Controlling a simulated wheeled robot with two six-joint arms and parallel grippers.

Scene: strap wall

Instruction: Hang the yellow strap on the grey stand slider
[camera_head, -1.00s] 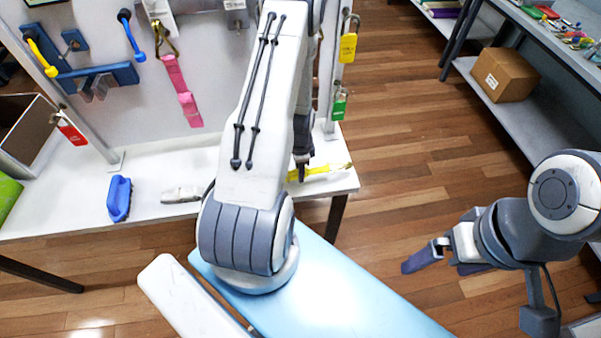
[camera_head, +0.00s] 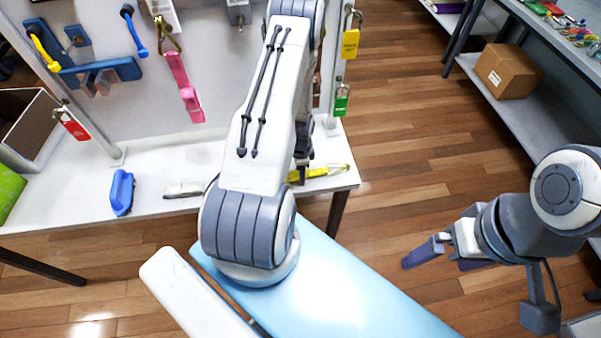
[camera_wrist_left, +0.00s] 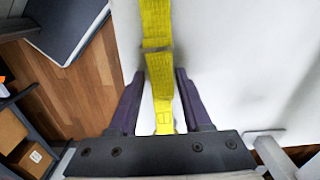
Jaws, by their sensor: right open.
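The yellow strap (camera_head: 322,171) lies on the white table near its right end, partly hidden by my left arm. In the left wrist view the yellow strap (camera_wrist_left: 158,45) runs lengthwise between the spread fingers. My left gripper (camera_head: 299,176) is low over the table at the strap; in the wrist view the left gripper (camera_wrist_left: 159,85) is open, with a gap beside the strap on the left. A grey block with a small hook (camera_head: 238,12), seemingly the grey slider, is at the top of the panel. My right gripper (camera_head: 432,258) is open and empty over the floor.
A pink strap (camera_head: 184,85) hangs from a hook on the panel. A blue brush-like object (camera_head: 121,193) and a pale strap (camera_head: 184,189) lie on the table. Yellow (camera_head: 350,44) and green (camera_head: 341,100) padlocks hang on the right post. Shelving (camera_head: 520,120) stands at the right.

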